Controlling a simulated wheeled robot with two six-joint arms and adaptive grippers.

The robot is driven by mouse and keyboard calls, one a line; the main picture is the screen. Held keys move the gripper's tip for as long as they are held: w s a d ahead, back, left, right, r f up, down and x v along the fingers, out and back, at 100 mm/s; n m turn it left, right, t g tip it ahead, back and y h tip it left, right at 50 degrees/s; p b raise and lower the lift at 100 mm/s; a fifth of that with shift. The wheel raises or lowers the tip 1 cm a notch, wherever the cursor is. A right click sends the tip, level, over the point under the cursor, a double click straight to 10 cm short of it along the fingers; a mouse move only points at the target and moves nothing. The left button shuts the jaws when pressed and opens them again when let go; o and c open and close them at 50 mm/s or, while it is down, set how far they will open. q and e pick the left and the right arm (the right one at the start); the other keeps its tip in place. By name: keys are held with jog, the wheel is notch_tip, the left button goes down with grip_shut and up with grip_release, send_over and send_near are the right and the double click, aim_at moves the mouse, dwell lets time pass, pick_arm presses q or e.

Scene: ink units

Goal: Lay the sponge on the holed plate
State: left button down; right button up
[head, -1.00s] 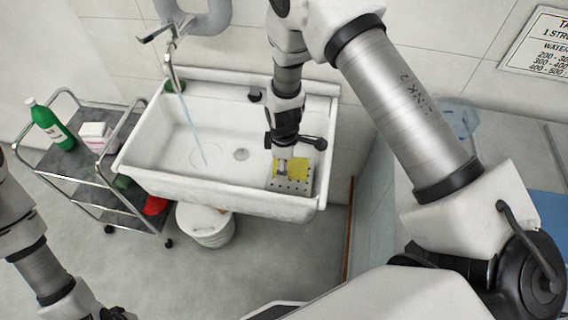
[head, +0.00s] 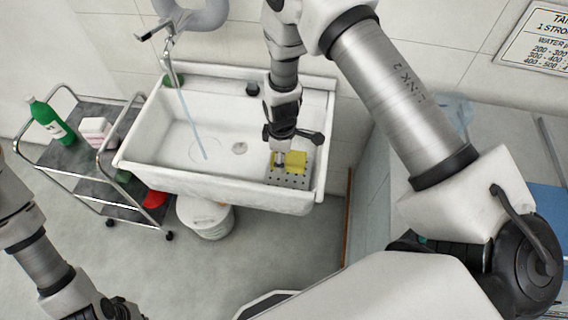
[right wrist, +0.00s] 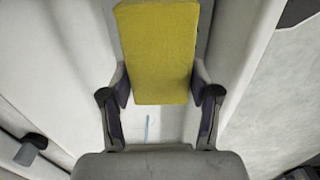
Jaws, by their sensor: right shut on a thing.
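The yellow sponge (head: 296,160) is held between the fingertips of my right gripper (head: 281,160), inside the right end of the sink. The right wrist view shows the sponge (right wrist: 158,50) gripped at its sides by the two fingers of my right gripper (right wrist: 160,90). The grey holed plate (head: 289,178) is in the sink's right front corner, with the sponge over its back part. Whether they touch, I cannot tell. My left gripper (head: 120,308) shows only as a dark part at the bottom edge, its fingers not clear.
A trolley (head: 72,158) with a green bottle (head: 47,120) stands left. A white bucket (head: 207,218) is below the sink. The floor in front is open.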

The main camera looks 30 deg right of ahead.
notch_tip(320, 180, down, 5)
jog(key=shift+f+p, duration=0.15)
jog(key=shift+p, duration=0.15)
jog(key=shift+f, duration=0.15)
jog(key=shift+f, duration=0.1)
jog(key=o, duration=1)
jog(key=shift+r, duration=0.2)
jog(key=shift+w+r, duration=0.1)
jog(key=shift+r, duration=0.15)
notch_tip(320, 180, up, 12)
jog(key=shift+f+b, duration=0.25)
jog(key=shift+b, duration=0.85)
